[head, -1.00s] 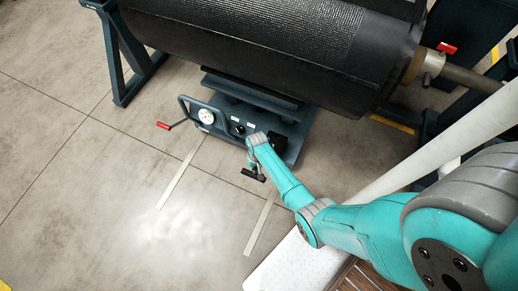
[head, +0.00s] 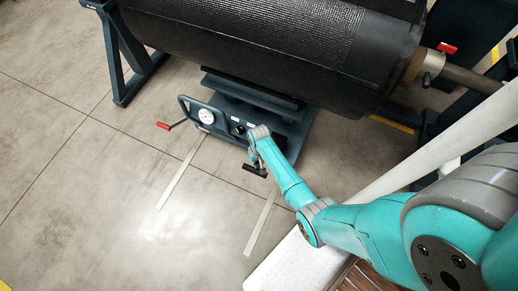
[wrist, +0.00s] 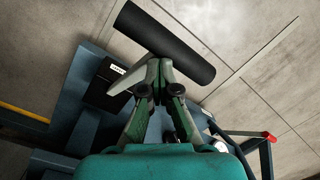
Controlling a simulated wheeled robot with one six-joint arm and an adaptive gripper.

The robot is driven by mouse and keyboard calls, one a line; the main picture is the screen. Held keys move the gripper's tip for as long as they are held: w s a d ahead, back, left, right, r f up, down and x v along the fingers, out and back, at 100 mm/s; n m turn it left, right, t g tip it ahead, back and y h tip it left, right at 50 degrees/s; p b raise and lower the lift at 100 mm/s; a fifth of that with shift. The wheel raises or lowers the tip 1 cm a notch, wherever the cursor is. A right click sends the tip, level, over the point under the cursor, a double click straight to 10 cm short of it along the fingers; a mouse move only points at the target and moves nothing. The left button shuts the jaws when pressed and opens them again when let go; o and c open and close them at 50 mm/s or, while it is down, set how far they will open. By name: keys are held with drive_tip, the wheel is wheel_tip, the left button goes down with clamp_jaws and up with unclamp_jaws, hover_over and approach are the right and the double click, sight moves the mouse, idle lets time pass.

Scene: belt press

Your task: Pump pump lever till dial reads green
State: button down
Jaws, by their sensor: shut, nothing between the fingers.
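The pump lever's black grip bar (wrist: 165,45) lies across the upper part of the wrist view. It also shows in the head view (head: 256,170) at the front of the pump. My gripper (wrist: 155,72) is shut with nothing between its fingers. Its tips are at the near side of the bar; I cannot tell whether they touch it. In the head view, my wrist partly hides my gripper (head: 256,158) and the lever's shaft. The dial (head: 207,116) is a white round gauge on the pump's left front. Its needle and colour zones are too small to read.
The dark blue pump base (head: 225,97) stands under a large black roller (head: 250,35). A red-tipped handle (head: 163,126) juts out left of the dial and shows in the wrist view (wrist: 270,137). Pale strips mark the floor (head: 100,200), which is clear in front.

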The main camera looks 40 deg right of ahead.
drive_tip(key=shift+w+d+r, duration=0.1)
drive_tip(key=shift+d+r, duration=0.2)
drive_tip(key=shift+r, duration=0.1)
drive_tip(key=shift+d+r, duration=0.1)
drive_tip(key=shift+w+d+r, duration=0.2)
drive_tip(key=shift+d+r, duration=0.3)
drive_tip(key=shift+w+d+r, duration=0.15)
drive_tip(key=shift+d+r, duration=0.3)
drive_tip(key=shift+r, duration=0.15)
drive_tip(key=shift+w+d+r, duration=0.25)
drive_tip(key=shift+d+r, duration=0.25)
drive_tip(key=shift+d, duration=0.1)
drive_tip(key=shift+w+d+r, duration=0.25)
drive_tip(key=shift+d+r, duration=0.2)
drive_tip(key=shift+d, duration=0.15)
drive_tip(key=shift+w+d+r, duration=0.25)
drive_tip(key=shift+d+r, duration=0.25)
drive_tip(key=shift+d, duration=0.1)
drive_tip(key=shift+w+d+r, duration=0.2)
drive_tip(key=shift+d+r, duration=0.35)
drive_tip(key=shift+d, duration=0.1)
drive_tip(key=shift+w+d+r, duration=0.25)
drive_tip(key=shift+d+r, duration=0.25)
drive_tip(key=shift+d, duration=0.1)
